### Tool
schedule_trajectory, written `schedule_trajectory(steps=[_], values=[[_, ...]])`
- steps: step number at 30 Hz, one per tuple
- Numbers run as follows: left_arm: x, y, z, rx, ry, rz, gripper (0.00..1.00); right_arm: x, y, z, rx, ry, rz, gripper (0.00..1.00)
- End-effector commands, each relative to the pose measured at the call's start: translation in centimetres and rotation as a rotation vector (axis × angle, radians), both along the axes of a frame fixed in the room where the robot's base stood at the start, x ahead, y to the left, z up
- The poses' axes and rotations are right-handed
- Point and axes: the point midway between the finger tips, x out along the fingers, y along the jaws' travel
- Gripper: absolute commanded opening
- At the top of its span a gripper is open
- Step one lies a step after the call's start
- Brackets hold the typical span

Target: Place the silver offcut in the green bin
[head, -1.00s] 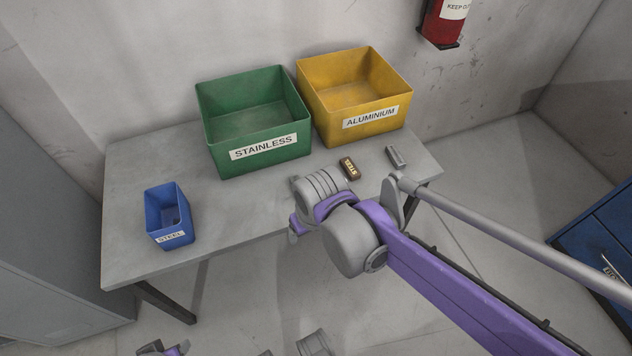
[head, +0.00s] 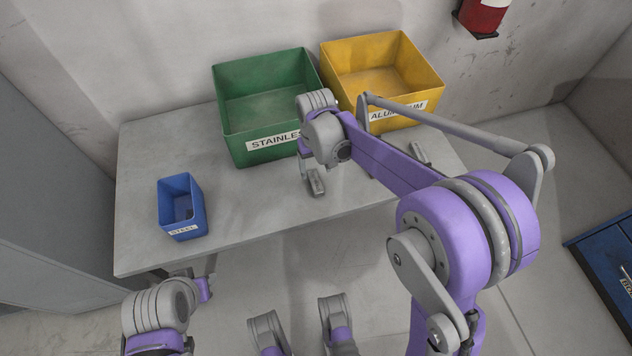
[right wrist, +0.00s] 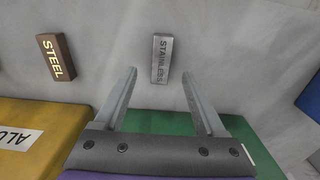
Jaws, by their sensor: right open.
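The silver offcut (head: 317,184), a small block, lies on the table in front of the green bin. In the right wrist view its face (right wrist: 162,52) reads STAINLESS. The green bin (head: 232,137) stands at the back of the table, labelled STAINLESS. My right gripper (right wrist: 159,76) is open, with the silver offcut just beyond its fingertips and roughly centred between them. In the head view, my arm partly covers the green bin. My left gripper (head: 208,278) is low near the table's front edge; its fingers are too unclear to read.
A yellow bin (head: 436,95) stands right of the green one. A small blue bin (head: 182,212) is at the table's left. A brown STEEL block (right wrist: 57,57) lies beside the offcut; another grey block (head: 420,152) lies at right. The table (head: 240,203) is clear between the blue bin and offcut.

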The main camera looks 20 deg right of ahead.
Motion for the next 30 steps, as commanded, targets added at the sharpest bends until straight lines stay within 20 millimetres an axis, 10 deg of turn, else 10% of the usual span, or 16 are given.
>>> schedule_trajectory(steps=[21,30], values=[[0.1,0.0,-1.7,0.0,0.006,0.0,0.38,-0.2,0.2,-5.4,0.0,-0.001,0.0,0.72],[0.1,0.0,-1.7,0.0,0.006,0.0,0.38,-0.2,0.2,-5.4,0.0,-0.001,0.0,0.18]])
